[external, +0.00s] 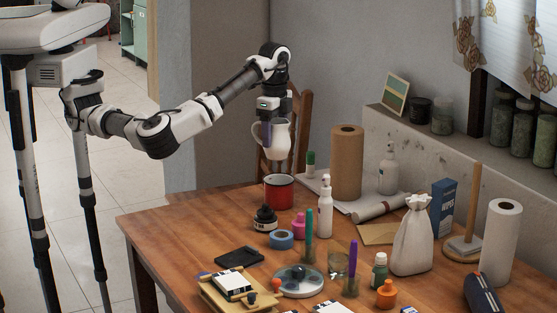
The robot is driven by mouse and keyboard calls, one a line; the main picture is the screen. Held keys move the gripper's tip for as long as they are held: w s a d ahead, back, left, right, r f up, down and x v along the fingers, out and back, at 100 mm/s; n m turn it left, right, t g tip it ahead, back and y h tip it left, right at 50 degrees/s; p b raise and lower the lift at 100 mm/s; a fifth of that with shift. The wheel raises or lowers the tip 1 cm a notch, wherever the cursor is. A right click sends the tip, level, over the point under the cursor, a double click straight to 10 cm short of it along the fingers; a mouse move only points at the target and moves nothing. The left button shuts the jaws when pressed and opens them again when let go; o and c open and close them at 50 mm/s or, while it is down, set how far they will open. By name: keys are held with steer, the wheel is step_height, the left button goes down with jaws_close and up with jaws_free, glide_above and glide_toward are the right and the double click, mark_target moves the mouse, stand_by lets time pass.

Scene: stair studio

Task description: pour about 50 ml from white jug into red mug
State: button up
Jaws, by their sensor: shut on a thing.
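The white jug (278,142) hangs in the air above the far left part of the table, and it looks roughly upright. My gripper (268,128) points down and is shut on the jug at its left side, where the handle shows. The red mug (278,191) stands upright on the table almost directly below the jug, with a clear gap between them. The mug's dark rim and pale inside show a little; its contents cannot be made out. No liquid stream is visible.
Close to the mug stand a black ink bottle (265,219), a pink bottle (299,225), a white spray bottle (325,208) and a brown paper roll (347,163). A wooden chair (299,125) is behind the jug. The table's left corner (165,220) is clear.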

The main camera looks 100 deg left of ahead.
steer(key=w+a+f+m+p, duration=0.1)
steer(key=w+a+m+p, duration=0.15)
steer(key=a+m, duration=0.3)
steer(key=w+a+f+m+p, duration=0.1)
steer(key=w+a+m+p, duration=0.1)
steer(key=a+m+p, duration=0.3)
steer(key=s+a+f+m+p, duration=0.2)
steer(key=a+f+m+p, duration=0.2)
steer(key=a, duration=0.5)
step_height(320, 180, down, 3)
steer(key=shift+s+f+m, duration=0.15)
steer(key=shift+s+m, duration=0.2)
steer(key=shift+m, duration=0.9)
steer(key=shift+a, duration=0.1)
